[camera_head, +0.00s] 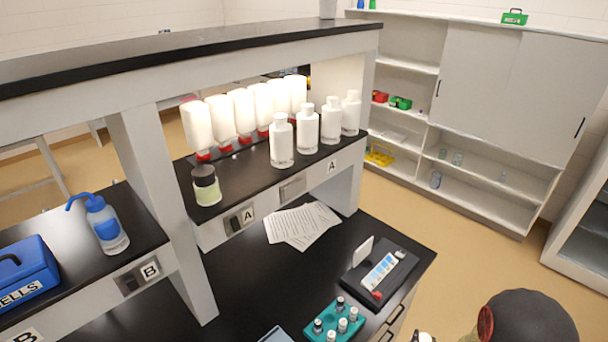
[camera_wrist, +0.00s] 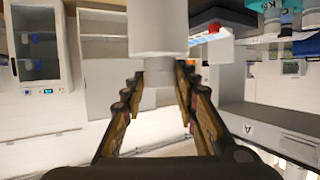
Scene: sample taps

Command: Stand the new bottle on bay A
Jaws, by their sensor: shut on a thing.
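In the wrist view my gripper (camera_wrist: 159,82) is shut on the narrow neck of a white bottle (camera_wrist: 158,28). The bottle's wide body runs off the top edge of that view. Bay A (camera_head: 238,206) is the black lit shelf in the middle of the head view, with white A labels on its front edge. Several white bottles (camera_head: 307,130) stand upright on its right part. Behind them a row of white bottles (camera_head: 243,110) hangs neck down in red fittings. My gripper's fingers are not clear in the head view.
A dark-lidded jar (camera_head: 206,186) stands at bay A's left end. Bay B (camera_head: 135,240) holds a blue wash bottle (camera_head: 107,222). On the lower bench are papers (camera_head: 300,224), a black device (camera_head: 380,272) and a teal vial rack (camera_head: 335,322). A support post (camera_head: 160,190) divides the bays.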

